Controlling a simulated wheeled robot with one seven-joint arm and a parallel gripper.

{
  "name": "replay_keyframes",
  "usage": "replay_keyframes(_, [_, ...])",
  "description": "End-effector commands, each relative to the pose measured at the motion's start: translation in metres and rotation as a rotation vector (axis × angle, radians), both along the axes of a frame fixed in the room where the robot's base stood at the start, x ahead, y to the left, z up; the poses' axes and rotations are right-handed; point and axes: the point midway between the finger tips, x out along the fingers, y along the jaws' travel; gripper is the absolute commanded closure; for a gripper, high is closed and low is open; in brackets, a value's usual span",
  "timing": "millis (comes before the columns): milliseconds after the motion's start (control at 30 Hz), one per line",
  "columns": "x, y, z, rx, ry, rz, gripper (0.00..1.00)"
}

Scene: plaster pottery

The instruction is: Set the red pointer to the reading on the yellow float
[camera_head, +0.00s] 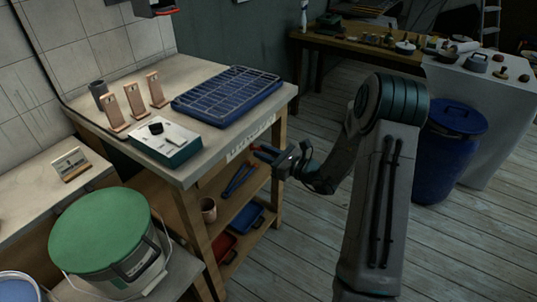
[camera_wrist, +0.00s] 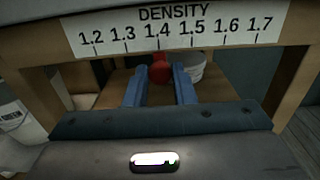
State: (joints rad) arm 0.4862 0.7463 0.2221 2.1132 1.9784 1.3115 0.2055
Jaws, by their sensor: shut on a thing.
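The red pointer (camera_wrist: 160,70) sits just below the white density scale (camera_wrist: 180,27), under about the 1.4 mark. The scale runs from 1.2 to 1.7. It also shows on the workbench's front edge in the head view (camera_head: 250,138). My gripper (camera_wrist: 159,88) has its two blue fingers on either side of the pointer and is shut on it. In the head view my gripper (camera_head: 264,153) is at the bench front, and the pointer cannot be made out clearly there. I cannot make out a yellow float in either view.
The workbench (camera_head: 188,80) holds a blue rack (camera_head: 228,94), wooden stands (camera_head: 136,102) and a teal box (camera_head: 165,143). A green-lidded bucket (camera_head: 100,228) stands at front left. Shelves under the bench hold trays (camera_head: 246,217). A blue barrel (camera_head: 447,155) stands right of my arm.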

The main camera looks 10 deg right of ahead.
Motion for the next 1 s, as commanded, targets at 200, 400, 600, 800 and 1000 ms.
replay_keyframes(200, [0.0, 0.0, 0.0, -0.001, 0.001, -0.001, 0.56])
replay_keyframes(400, [0.0, -0.002, 0.0, -0.001, 0.001, -0.004, 0.56])
replay_keyframes(600, [-0.006, -0.009, 0.0, 0.0, 0.001, -0.007, 0.56])
replay_keyframes(800, [-0.032, -0.037, 0.0, 0.0, 0.001, -0.009, 0.56])
replay_keyframes(1000, [-0.066, -0.069, 0.0, 0.0, 0.001, -0.009, 0.56])
